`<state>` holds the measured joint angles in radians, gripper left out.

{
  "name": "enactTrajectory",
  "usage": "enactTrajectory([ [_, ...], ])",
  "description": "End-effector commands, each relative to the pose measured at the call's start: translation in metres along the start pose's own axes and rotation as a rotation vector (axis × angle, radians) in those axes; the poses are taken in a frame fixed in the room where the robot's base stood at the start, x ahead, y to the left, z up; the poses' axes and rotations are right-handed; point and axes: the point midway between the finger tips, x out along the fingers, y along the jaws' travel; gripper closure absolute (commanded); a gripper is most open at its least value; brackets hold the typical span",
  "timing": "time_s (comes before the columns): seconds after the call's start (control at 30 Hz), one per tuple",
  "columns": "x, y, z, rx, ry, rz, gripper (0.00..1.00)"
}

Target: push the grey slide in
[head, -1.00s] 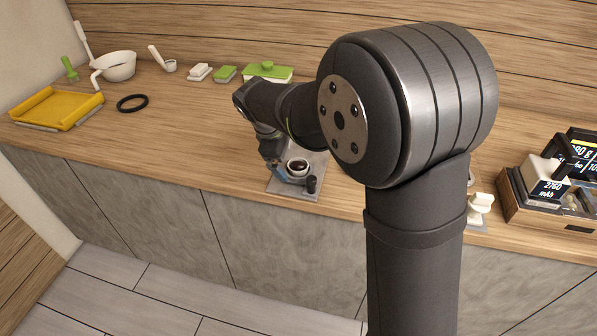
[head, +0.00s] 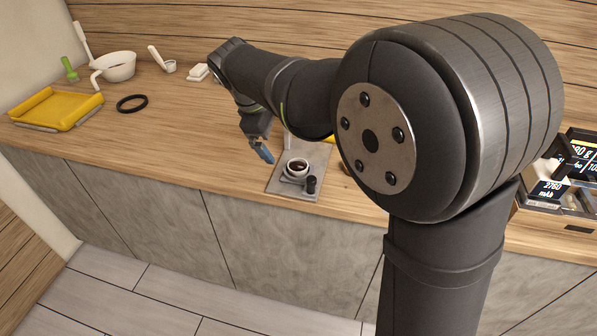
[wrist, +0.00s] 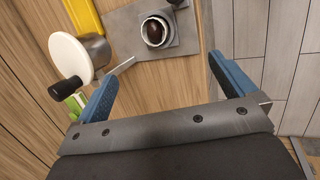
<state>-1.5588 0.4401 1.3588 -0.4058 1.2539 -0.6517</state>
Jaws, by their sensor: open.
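A grey plate (head: 283,187) lies near the counter's front edge in the head view. On it are a pale round cup (head: 297,167) with dark contents and a small dark knob (head: 311,184). A grey piece under the cup and knob looks like the slide (head: 292,180); how far in it sits I cannot tell. The wrist view shows the plate (wrist: 187,38) at the top, with a dark round item (wrist: 155,32) inside the ring. My gripper (head: 265,153) is open and empty, above and left of the cup; its blue fingers (wrist: 165,88) are apart.
A white-topped cylinder (wrist: 76,58) with a dark handle stands beside the plate in the wrist view. A yellow tray (head: 58,108), a black ring (head: 132,103) and a white bowl (head: 116,66) are at the left. My arm hides much of the counter's right side.

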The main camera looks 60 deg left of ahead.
Motion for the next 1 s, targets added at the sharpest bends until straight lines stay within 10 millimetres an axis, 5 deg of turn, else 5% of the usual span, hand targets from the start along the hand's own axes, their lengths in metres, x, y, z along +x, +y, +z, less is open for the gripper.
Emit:
enactTrajectory([
  [0.37, -0.007, 0.0, 0.0, 0.0, -0.001, -0.001, 0.02],
  [0.87, -0.007, -0.006, 0.006, -0.097, 0.01, -0.01, 1.0],
  [1.0, -0.005, -0.02, 0.017, -0.321, 0.036, -0.025, 1.0],
])
